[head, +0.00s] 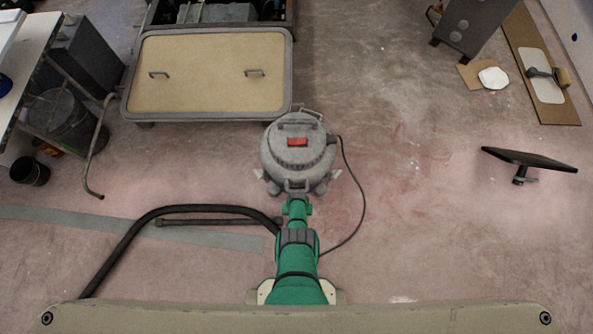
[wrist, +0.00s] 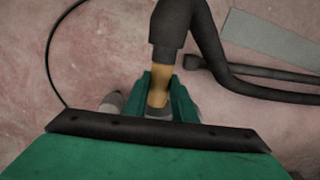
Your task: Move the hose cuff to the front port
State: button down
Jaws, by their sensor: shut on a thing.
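The hose cuff (wrist: 160,78) is tan-orange and sits on the end of a black hose (wrist: 172,25) in the wrist view. My gripper (wrist: 162,92) has its green fingers on both sides of the cuff and is shut on it. A grey part (wrist: 158,112) shows at the cuff's lower end; I cannot tell whether it is the cuff's rim or a port. In the head view the grey vacuum (head: 297,155) with a red switch stands just beyond my gripper (head: 297,203). My arm hides the cuff there, and I cannot make out the front port.
The black hose (head: 150,215) loops across the floor at left, beside a dark tube (head: 200,222). A thin cord (head: 362,195) curves right of the vacuum. A wheeled cart with a tan lid (head: 205,85) stands behind.

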jog(key=shift+w+d+r, duration=0.1)
jog(key=shift+w+r, duration=0.15)
jog(key=shift+w, duration=0.55)
jog(key=c, duration=1.7)
grip_release()
jog(key=o, duration=0.3)
jog(key=shift+s, duration=0.1)
jog(key=shift+s+f, duration=0.1)
jog(key=shift+s, duration=0.2)
